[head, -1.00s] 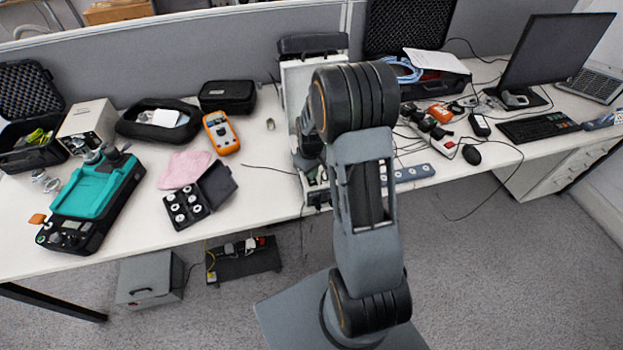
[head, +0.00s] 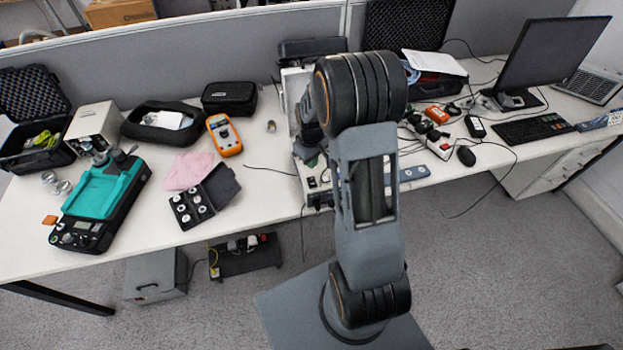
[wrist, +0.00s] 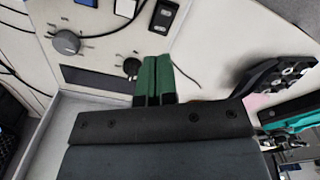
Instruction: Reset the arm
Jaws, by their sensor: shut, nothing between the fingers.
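My arm (head: 362,190) rises from my base in the head view, folded upright in front of the table. My gripper (wrist: 154,72) shows in the wrist view as two green fingers pressed together with nothing between them. It is over a pale instrument panel with a large grey knob (wrist: 66,42) and a small dark knob (wrist: 131,67). The small knob is just left of the fingertips; I cannot tell whether they touch. In the head view my arm hides much of the instrument (head: 306,175), and the fingers cannot be made out.
The white table (head: 270,205) holds a teal-topped device (head: 105,188), an open black case of round weights (head: 197,203), an orange multimeter (head: 224,135), a pink cloth (head: 187,170), a power strip (head: 437,143) and a monitor (head: 553,55). Open floor lies in front right.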

